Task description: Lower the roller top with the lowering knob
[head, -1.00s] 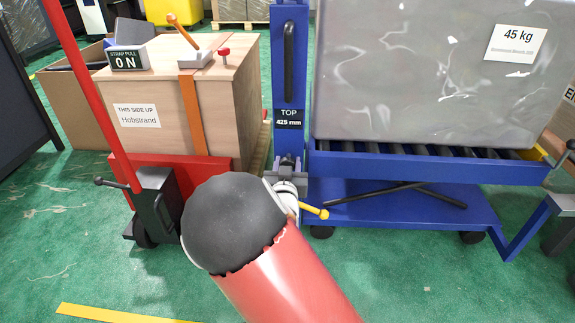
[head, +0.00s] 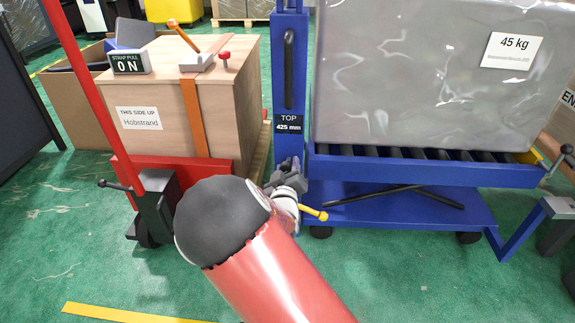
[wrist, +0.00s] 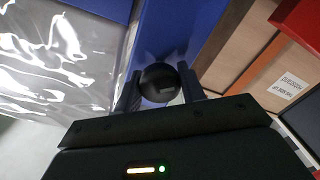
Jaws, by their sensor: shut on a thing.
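The black round lowering knob (wrist: 160,84) sits between the two fingers of my gripper (wrist: 160,90) in the wrist view, against a blue surface. My gripper is shut on it. In the head view my gripper (head: 286,172) is at the lower part of the blue column (head: 289,75), partly behind my arm; the knob is hidden there. The label on the column (head: 289,123) reads "TOP 425 mm". The blue roller top (head: 400,172) is right of the column, raised above a lower blue shelf. A large grey wrapped load (head: 415,90) marked 45 kg rests on its rollers.
A yellow-tipped lever (head: 313,213) sticks out beside my gripper. Left of the column, a wooden crate (head: 225,110) stands at a red pallet truck (head: 185,165). A crank handle (head: 558,158) is at the roller top's right end. Green floor is open in front.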

